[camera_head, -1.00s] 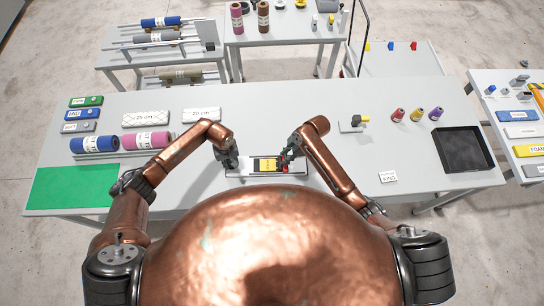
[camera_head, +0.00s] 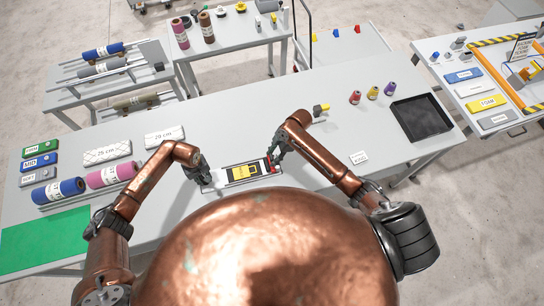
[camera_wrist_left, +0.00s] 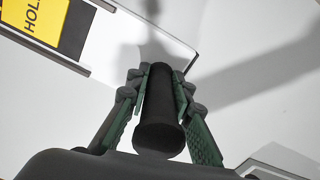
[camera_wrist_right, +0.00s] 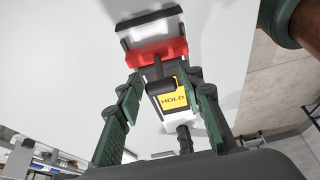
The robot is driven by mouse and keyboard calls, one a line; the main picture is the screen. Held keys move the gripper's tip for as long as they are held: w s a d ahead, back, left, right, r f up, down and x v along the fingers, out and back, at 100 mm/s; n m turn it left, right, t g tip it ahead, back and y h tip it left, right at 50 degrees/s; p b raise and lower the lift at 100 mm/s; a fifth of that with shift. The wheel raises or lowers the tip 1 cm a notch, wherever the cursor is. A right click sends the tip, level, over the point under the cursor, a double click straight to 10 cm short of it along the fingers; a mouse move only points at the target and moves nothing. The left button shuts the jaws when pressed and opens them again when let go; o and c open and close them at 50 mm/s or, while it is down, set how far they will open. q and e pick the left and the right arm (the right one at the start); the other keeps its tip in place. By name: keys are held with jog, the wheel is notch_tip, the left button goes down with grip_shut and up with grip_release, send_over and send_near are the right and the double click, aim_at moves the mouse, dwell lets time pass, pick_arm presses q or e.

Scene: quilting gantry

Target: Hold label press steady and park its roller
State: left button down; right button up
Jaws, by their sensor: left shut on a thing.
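The label press (camera_head: 214,184) is a long pale base on the table in front of me, with a dark bed. Its yellow block marked HOLD (camera_head: 244,172) sits near mid-length; it also shows in the right wrist view (camera_wrist_right: 173,99). A red part (camera_wrist_right: 157,52) crosses the press's right end. My left gripper (camera_head: 198,174) is shut on a black upright handle (camera_wrist_left: 160,115) at the left end. My right gripper (camera_head: 274,156) is open at the right end, its fingers (camera_wrist_right: 165,88) apart with the red part beyond them. I cannot tell which part is the roller.
A green mat (camera_head: 45,240), blue and pink rolls (camera_head: 110,176) and labelled blocks lie to the left. Small coloured cones (camera_head: 373,92) and a black tray (camera_head: 421,118) stand to the right. A small white card (camera_head: 358,158) lies right of my right arm. The table behind the press is mostly clear.

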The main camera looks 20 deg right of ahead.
pick_arm(q)
jog(key=shift+s+a+f, duration=0.25)
pick_arm(e)
jog(key=shift+o, duration=0.7)
jog(key=shift+a, duration=0.2)
jog(key=v, duration=1.2)
jog(key=shift+d, duration=0.1)
pick_arm(q)
jog(key=c, duration=2.1)
grip_release()
jog(key=shift+w, duration=0.1)
jog(key=o, duration=0.5)
jog(key=shift+w+r, duration=0.1)
jog(key=shift+w, duration=0.05)
jog(key=shift+d, duration=0.1)
pick_arm(e)
jog(key=shift+w, duration=0.1)
pick_arm(q)
jog(key=shift+d+r, duration=0.1)
jog(key=shift+r, duration=0.05)
